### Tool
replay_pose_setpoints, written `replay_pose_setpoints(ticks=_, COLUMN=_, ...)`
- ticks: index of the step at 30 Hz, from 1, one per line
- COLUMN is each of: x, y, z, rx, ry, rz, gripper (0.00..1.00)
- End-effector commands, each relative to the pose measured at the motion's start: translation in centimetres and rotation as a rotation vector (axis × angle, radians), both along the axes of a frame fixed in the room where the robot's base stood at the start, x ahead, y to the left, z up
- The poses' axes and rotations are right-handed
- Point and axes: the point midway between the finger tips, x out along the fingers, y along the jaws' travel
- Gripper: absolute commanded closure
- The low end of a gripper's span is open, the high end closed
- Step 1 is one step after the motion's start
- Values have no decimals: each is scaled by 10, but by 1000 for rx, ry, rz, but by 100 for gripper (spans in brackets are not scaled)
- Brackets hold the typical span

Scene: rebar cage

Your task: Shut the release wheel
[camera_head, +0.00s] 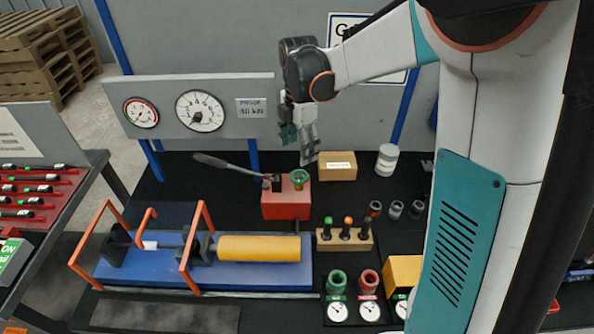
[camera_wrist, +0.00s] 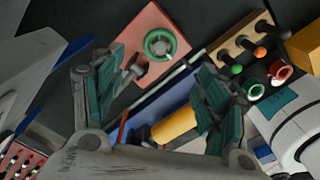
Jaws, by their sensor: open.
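The release wheel (camera_head: 299,179) is a small green ring on top of the red pump block (camera_head: 286,204), near the middle of the bench. In the wrist view the green wheel (camera_wrist: 160,44) shows on the pink-red face of the block, beyond and between my fingers. My gripper (camera_head: 304,145) hangs above and slightly behind the wheel, pointing down, apart from it. Its teal-padded fingers (camera_wrist: 158,90) are spread wide with nothing between them. I cannot tell how far the wheel is turned.
A grey pump lever (camera_head: 227,166) reaches left from the block. A cardboard box (camera_head: 338,167) and a white jar (camera_head: 387,160) stand to the right. A yellow cylinder (camera_head: 258,248) lies in a blue frame in front, with orange bars (camera_head: 198,240). A gauge panel (camera_head: 200,111) stands behind.

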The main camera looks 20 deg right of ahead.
Motion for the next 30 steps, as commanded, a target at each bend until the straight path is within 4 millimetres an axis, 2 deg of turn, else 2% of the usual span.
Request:
replay_pose_setpoints(ticks=1, x=1, y=0, z=-13, rx=0, ry=0, rz=0, gripper=33)
replay_pose_setpoints(ticks=6, x=0, y=0, z=-47, rx=0, ry=-1, rz=-1, gripper=33)
replay_pose_setpoints(ticks=15, x=0, y=0, z=-90, rx=0, ry=-1, rz=-1, gripper=33)
replay_pose_setpoints(ticks=21, x=0, y=0, z=-100, rx=0, ry=-1, rz=-1, gripper=33)
replay_pose_setpoints(ticks=29, x=0, y=0, z=-100, rx=0, ry=-1, rz=-1, gripper=33)
replay_pose_setpoints(ticks=30, x=0, y=0, z=-100, rx=0, ry=-1, rz=-1, gripper=42)
